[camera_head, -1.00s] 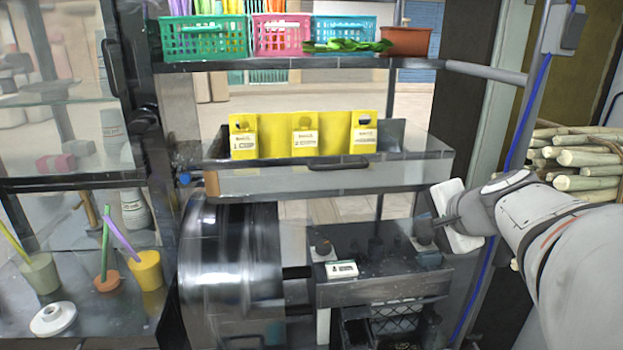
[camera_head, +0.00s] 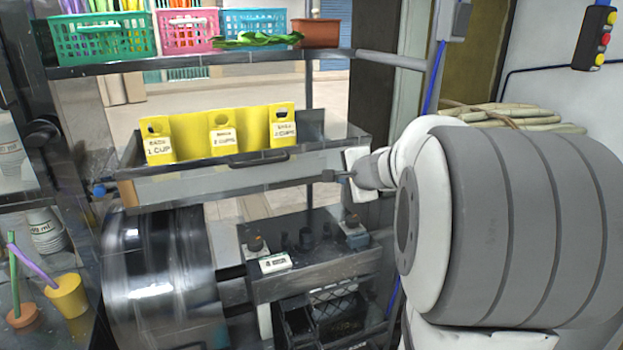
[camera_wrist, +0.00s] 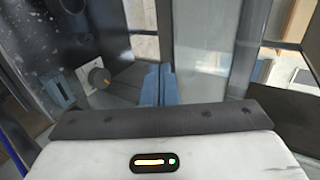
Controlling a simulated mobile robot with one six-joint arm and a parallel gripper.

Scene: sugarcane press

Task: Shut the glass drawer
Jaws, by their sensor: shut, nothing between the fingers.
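The drawer (camera_head: 215,181) has a clear glass front and a dark handle (camera_head: 258,160) on its top edge. It stands out below the upper shelf, its inside visible from above. Yellow card holders (camera_head: 190,132) stand in it. My gripper (camera_head: 328,175) is shut and empty, close to the right end of the drawer front. I cannot tell whether it touches. In the wrist view, the closed blue-grey fingers (camera_wrist: 157,86) point forward, with a pale glassy panel just right of them.
Below the drawer are a shiny metal drum (camera_head: 160,268) and a control box (camera_head: 305,260) with knobs. A dark crate (camera_head: 325,315) sits under the box. Coloured baskets (camera_head: 97,37) stand on the upper shelf. Cane stalks (camera_head: 510,113) lie behind my arm.

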